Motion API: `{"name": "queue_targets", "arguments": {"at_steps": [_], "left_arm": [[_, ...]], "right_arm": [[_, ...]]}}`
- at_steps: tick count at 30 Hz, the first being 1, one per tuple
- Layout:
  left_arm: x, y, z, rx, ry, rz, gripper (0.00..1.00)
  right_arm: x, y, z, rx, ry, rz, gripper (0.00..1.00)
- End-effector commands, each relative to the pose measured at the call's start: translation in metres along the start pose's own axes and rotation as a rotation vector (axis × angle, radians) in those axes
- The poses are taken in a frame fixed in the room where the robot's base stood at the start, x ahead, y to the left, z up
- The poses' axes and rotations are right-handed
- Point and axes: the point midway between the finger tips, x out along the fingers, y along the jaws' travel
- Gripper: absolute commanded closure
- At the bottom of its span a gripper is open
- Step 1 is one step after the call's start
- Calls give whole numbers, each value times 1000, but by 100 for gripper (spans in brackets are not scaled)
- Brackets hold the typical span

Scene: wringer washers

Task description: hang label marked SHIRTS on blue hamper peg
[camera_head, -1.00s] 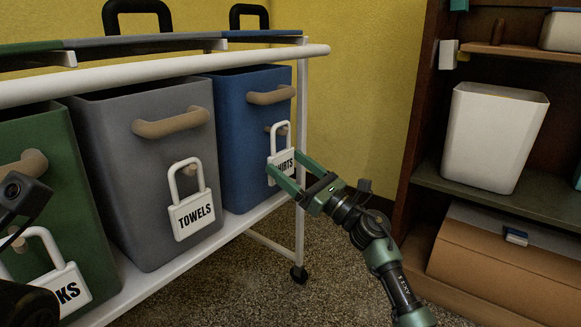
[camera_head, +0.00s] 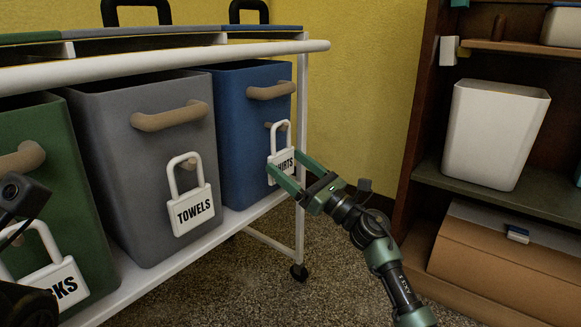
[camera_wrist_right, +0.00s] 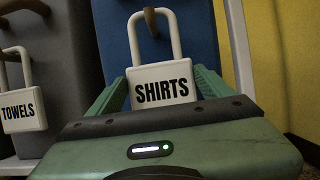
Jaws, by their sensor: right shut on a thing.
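The white SHIRTS label (camera_head: 281,163) is a padlock-shaped tag with a loop on top, upright against the front of the blue hamper (camera_head: 230,130). My right gripper (camera_head: 285,161) is shut on its plate, one green finger on each side. In the right wrist view, the SHIRTS label (camera_wrist_right: 162,85) faces me, and the tan peg (camera_wrist_right: 150,20) shows inside the top of its loop. I cannot tell whether the loop rests on the peg. My left gripper is out of view; only a dark part of my left arm shows at the left edge.
The grey hamper (camera_head: 110,110) carries a TOWELS label (camera_head: 192,208); the green hamper (camera_head: 60,180) carries a partly hidden label. A white cart rail (camera_head: 180,60) runs above the hampers. A dark shelf unit with a white bin (camera_head: 495,135) stands right. Floor between is free.

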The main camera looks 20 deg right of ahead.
Motion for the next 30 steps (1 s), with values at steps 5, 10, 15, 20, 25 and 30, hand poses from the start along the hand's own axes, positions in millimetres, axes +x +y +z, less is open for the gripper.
{"name": "queue_targets", "arguments": {"at_steps": [5, 10, 15, 20, 25, 30], "left_arm": [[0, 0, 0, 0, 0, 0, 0], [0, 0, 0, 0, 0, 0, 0], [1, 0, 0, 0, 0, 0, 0], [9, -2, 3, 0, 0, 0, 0], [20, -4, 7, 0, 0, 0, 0], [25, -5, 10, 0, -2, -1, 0]], "right_arm": [[0, 0, -1, 0, 2, 0, 58], [0, 0, -1, 0, 2, 0, 0], [-2, 0, -1, 0, 2, 0, 0], [-18, 0, 0, 2, 4, -2, 0], [-48, 0, 1, 2, 5, -3, 0], [-71, 0, 0, 2, 3, -1, 0]]}}
